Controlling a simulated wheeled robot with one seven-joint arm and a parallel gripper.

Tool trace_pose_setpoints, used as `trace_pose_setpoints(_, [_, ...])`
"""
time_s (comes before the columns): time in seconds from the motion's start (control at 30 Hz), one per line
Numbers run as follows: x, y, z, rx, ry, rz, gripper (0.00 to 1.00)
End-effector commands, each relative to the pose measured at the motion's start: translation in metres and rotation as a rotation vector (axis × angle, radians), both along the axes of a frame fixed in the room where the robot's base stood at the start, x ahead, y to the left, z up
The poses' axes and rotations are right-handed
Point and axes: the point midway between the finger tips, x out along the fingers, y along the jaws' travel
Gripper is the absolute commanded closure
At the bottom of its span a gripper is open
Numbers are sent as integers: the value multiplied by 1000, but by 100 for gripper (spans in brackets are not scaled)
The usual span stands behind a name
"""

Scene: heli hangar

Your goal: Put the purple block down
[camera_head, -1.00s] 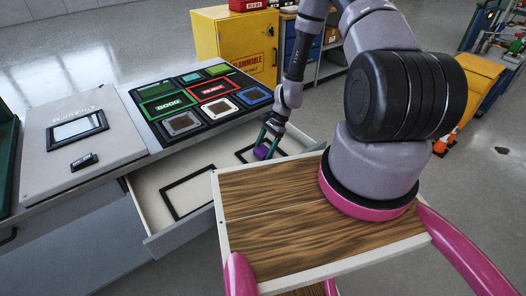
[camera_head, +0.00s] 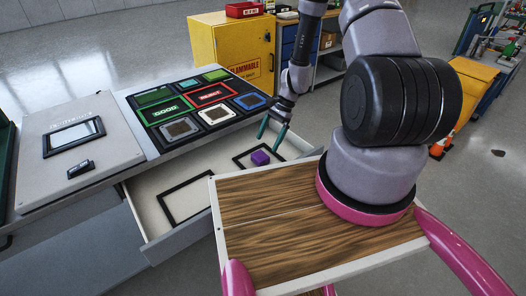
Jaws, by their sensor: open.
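The purple block (camera_head: 260,158) rests in the open drawer (camera_head: 146,220), inside the right-hand black frame (camera_head: 239,159) on the drawer floor. My gripper (camera_head: 271,137) is above and a little to the right of the block, with its teal fingers spread and nothing between them. It is apart from the block. A second black frame (camera_head: 163,205) in the drawer, to the left, is empty.
On the counter above the drawer is a black panel with several coloured squares, including a green one marked GOOD (camera_head: 166,112) and a red one (camera_head: 209,94). A grey device with a screen (camera_head: 75,135) stands at left. A yellow flammables cabinet (camera_head: 240,50) stands behind.

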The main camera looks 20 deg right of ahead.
Motion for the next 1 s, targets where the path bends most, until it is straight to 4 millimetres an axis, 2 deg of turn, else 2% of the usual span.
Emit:
trace_pose_setpoints(0.1, [5, -10, 19, -1, -2, -1, 0])
trace_pose_setpoints(0.2, [7, -15, 30, -1, -1, -1, 0])
trace_pose_setpoints(0.53, [9, -20, 40, 0, -2, 1, 0])
trace_pose_setpoints(0.63, [14, -21, 56, -7, -31, 19, 0])
trace_pose_setpoints(0.77, [27, -23, 110, -29, -117, 77, 0])
trace_pose_setpoints(0.87, [32, -23, 165, -55, -206, 138, 0])
trace_pose_setpoints(1.0, [27, -21, 239, -94, -327, 225, 0])
